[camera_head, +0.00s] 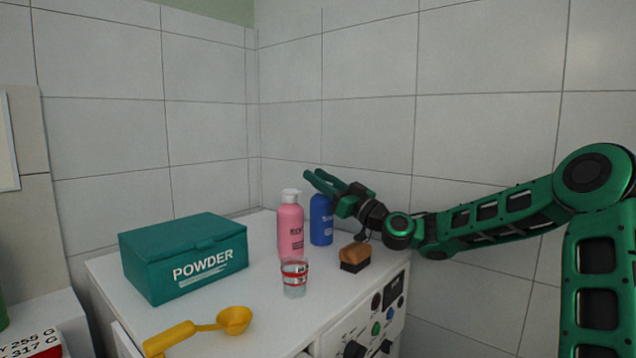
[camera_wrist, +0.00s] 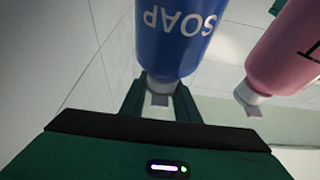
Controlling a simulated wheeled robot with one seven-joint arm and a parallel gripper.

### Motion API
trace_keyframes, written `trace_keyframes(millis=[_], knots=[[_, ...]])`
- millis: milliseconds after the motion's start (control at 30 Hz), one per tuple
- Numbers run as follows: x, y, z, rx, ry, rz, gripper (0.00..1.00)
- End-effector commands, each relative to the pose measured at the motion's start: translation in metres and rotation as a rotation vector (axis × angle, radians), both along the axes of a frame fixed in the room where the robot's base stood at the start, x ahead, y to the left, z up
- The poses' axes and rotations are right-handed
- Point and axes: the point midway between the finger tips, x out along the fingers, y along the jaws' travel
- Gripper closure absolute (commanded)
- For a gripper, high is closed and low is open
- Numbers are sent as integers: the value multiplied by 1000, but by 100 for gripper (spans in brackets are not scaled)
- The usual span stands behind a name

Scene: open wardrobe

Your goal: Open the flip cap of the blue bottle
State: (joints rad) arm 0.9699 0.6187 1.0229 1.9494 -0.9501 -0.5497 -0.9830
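The blue bottle (camera_head: 321,222) stands upright at the back of the white top, right of the pink bottle. My gripper (camera_head: 318,180) reaches in from the right at the height of its top, and its green fingers are apart. The bottle's cap is hidden behind the gripper in the head view. In the wrist view the blue bottle (camera_wrist: 172,35) looks upside down, and its pale cap (camera_wrist: 158,86) shows between the two fingers of my gripper (camera_wrist: 160,94). I cannot tell whether the fingers touch the cap or whether its flip part is raised.
The pink bottle (camera_head: 290,230) with a white cap stands close left of the blue one. A brown-and-black brush (camera_head: 355,257), a clear cup with red bands (camera_head: 294,278), a green POWDER box (camera_head: 185,258) and a yellow scoop (camera_head: 233,320) share the top. Tiled walls close the back.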

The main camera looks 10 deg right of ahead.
Motion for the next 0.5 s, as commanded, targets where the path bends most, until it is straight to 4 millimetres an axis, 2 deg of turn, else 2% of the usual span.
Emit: trace_keyframes(millis=[500], knots=[[1,0,1,-56,66,-4,94]])
